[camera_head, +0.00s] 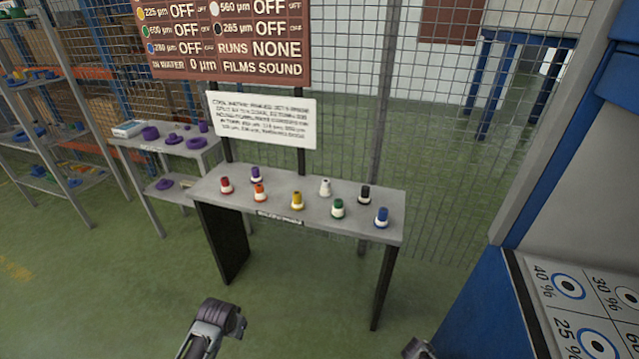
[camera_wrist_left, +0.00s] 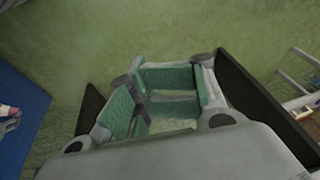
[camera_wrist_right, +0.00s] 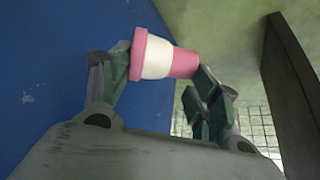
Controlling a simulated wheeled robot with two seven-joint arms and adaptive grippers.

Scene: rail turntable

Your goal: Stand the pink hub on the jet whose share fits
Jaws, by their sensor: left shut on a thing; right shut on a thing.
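The pink hub (camera_wrist_right: 170,58), pink with a white band, lies tilted between the fingers of my right gripper (camera_wrist_right: 160,82), which is shut on it. In the head view only a bit of my right arm (camera_head: 418,348) shows at the bottom edge. My left gripper (camera_wrist_left: 160,100) points at the green floor; its green pads show, but I cannot make out what it holds. The jets are blue-ringed circles on a pale board at the right of the head view: one marked 40 % (camera_head: 569,286), one marked 30 % (camera_head: 630,297) and one marked 25 % (camera_head: 598,346).
A grey table (camera_head: 350,225) holds several coloured hubs, such as white (camera_head: 325,187) and blue (camera_head: 382,217). A brown sign (camera_head: 235,40) reads RUNS NONE, FILMS SOUND; a white notice (camera_head: 262,120) is too small to read. A blue frame borders the board. Floor before the table is clear.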

